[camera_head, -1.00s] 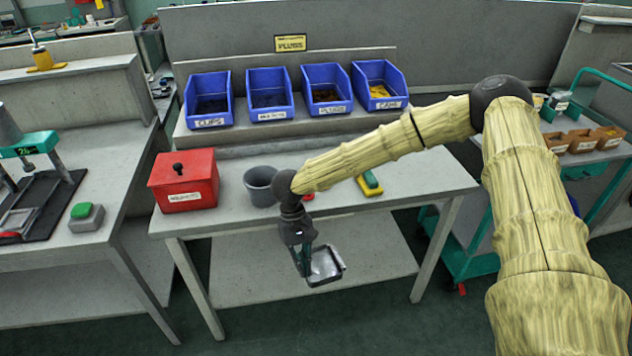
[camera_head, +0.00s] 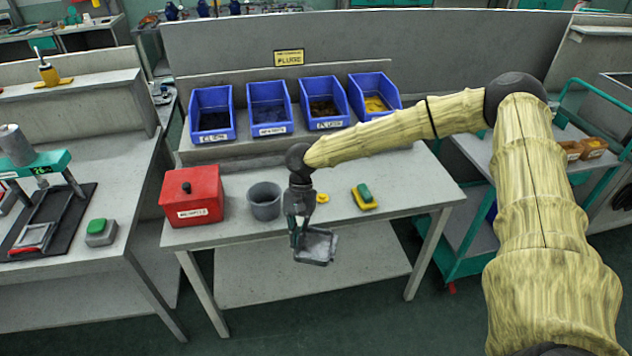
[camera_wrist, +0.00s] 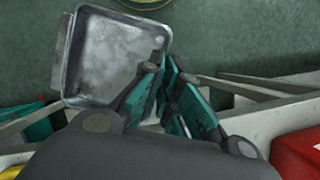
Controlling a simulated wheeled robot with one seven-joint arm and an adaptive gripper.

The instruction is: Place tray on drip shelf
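The tray is a small, shallow grey metal one with a dark rim (camera_head: 316,263). My gripper (camera_head: 299,234) is shut on one edge of it and holds it in the air in front of the middle table's front edge. In the wrist view the tray (camera_wrist: 115,55) extends from the green fingers (camera_wrist: 172,88), its inside looks empty, and green floor shows beyond it. A lower shelf (camera_head: 250,287) runs under the middle table, behind and below the tray. No shelf is visibly labelled as the drip shelf.
The middle table (camera_head: 400,185) bears a red box (camera_head: 192,196), a grey cup (camera_head: 264,203), a small yellow ring (camera_head: 322,198) and a green-and-yellow block (camera_head: 365,197). Several blue bins stand behind. A left bench (camera_head: 130,185) and a green cart (camera_head: 470,225) flank it. The lower shelf looks clear.

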